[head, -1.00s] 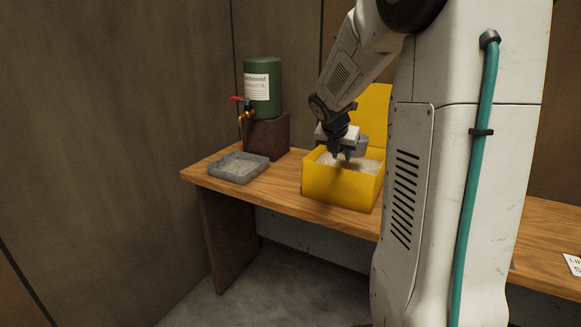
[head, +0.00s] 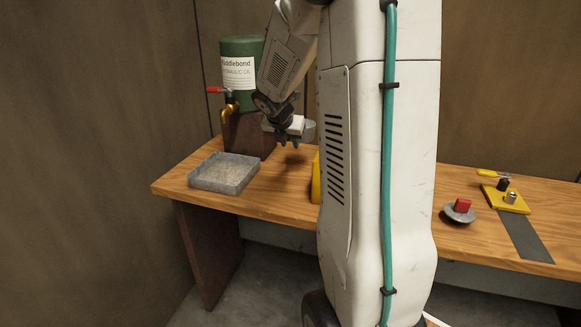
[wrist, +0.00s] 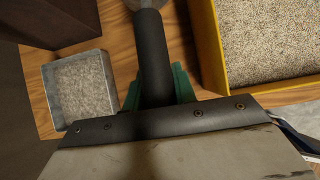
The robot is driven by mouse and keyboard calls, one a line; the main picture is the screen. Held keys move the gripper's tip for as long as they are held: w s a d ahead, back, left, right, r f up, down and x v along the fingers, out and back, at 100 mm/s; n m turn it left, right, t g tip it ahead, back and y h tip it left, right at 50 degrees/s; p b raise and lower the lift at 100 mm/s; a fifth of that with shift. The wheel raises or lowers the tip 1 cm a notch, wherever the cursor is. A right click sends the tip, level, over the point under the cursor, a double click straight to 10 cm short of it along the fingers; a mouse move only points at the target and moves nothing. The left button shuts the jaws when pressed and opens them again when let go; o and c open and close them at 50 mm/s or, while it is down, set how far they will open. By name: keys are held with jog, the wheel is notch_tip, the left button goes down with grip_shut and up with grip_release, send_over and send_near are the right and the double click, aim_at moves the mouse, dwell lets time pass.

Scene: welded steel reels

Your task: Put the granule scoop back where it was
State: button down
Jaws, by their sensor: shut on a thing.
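My gripper (head: 289,141) is shut on the black handle of the granule scoop (wrist: 153,52). In the wrist view the handle stands between the green fingertips, and a bit of grey scoop shows at the top edge. In the head view the scoop's grey bowl (head: 309,131) shows just right of the gripper, above the bench. The yellow box (head: 316,180) is mostly hidden behind my body; the wrist view shows granules inside its yellow wall (wrist: 209,50). Whether the scoop holds granules cannot be seen.
A grey tray (head: 192,178) with granules sits on the wooden bench at left; it also shows in the wrist view (wrist: 107,82). A yellow plate (head: 506,199) and grey disc (head: 459,214) lie right.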

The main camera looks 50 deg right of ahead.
jog(key=shift+w+a+f, duration=0.1)
jog(key=shift+w+f, duration=0.1)
jog(key=shift+f, duration=3)
jog(key=shift+w+f, duration=0.2)
jog(key=shift+f, duration=3)
jog(key=c, duration=1.1)
grip_release()
jog(key=s+a+r+m+y, duration=0.1)
jog(key=s+a+r+m, duration=0.4)
jog(key=a+r, duration=0.4)
jog(key=s+a+r+m, duration=0.5)
jog(key=a+r, duration=0.3)
jog(key=a, duration=0.2)
jog(key=s+a+m+y, duration=0.1)
jog(key=s+a+m, duration=0.3)
jog(key=a, duration=0.1)
jog(key=s+a+r+m+g+y, duration=0.1)
jog(key=s+a+m+y, duration=0.1)
jog(key=s+a+m, duration=0.2)
jog(key=s+a+m+y, duration=0.2)
jog(key=s+a+m, duration=0.2)
jog(key=s+a, duration=0.2)
jog(key=shift+s+a+r+m, duration=0.15)
jog(key=shift+a+r, duration=0.05)
jog(key=shift+a, duration=0.2)
jog(key=shift+s+a+r+m, duration=0.1)
jog(key=shift+a+r+m, duration=0.1)
jog(key=shift+a, duration=0.2)
